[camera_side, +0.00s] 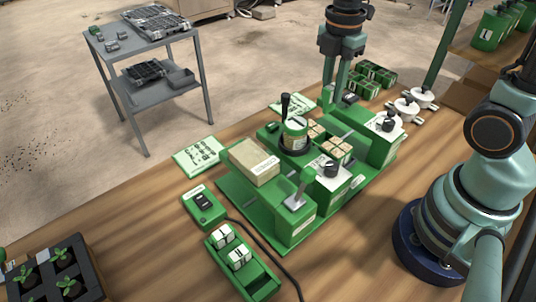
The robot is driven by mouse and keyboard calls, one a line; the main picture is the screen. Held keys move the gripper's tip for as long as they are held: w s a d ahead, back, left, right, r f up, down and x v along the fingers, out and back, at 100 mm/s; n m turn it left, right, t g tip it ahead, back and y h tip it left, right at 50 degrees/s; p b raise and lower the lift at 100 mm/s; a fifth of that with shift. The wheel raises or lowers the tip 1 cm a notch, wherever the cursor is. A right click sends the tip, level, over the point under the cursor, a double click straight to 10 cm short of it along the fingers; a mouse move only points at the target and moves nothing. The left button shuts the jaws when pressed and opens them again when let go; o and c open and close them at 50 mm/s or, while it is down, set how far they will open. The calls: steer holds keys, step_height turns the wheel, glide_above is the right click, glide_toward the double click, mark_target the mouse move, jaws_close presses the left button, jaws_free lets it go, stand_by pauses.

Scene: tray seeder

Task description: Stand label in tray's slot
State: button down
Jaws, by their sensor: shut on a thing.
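My gripper (340,94) is at the top middle, pointing down behind the green machine (253,207). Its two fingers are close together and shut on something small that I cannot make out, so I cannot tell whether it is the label. A dark tray with green seedlings (88,268) is cut off at the lower left corner. A small pale piece (21,273) shows at its left side; whether it is a label, and whether it stands in a slot, is too small to tell. No slot can be made out.
On the machine are a tan box (253,162), a round pot with a black handle (294,133) and knobbed blocks. In front are a switch box (204,206), its cable and a green holder (263,283) with white packets. Bare wood lies between seedling tray and switch box.

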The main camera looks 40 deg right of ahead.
steer(key=shift+f, duration=5.1)
steer(key=shift+c, duration=1)
jaws_free()
steer(key=shift+r, duration=0.1)
steer(key=shift+r, duration=4.4)
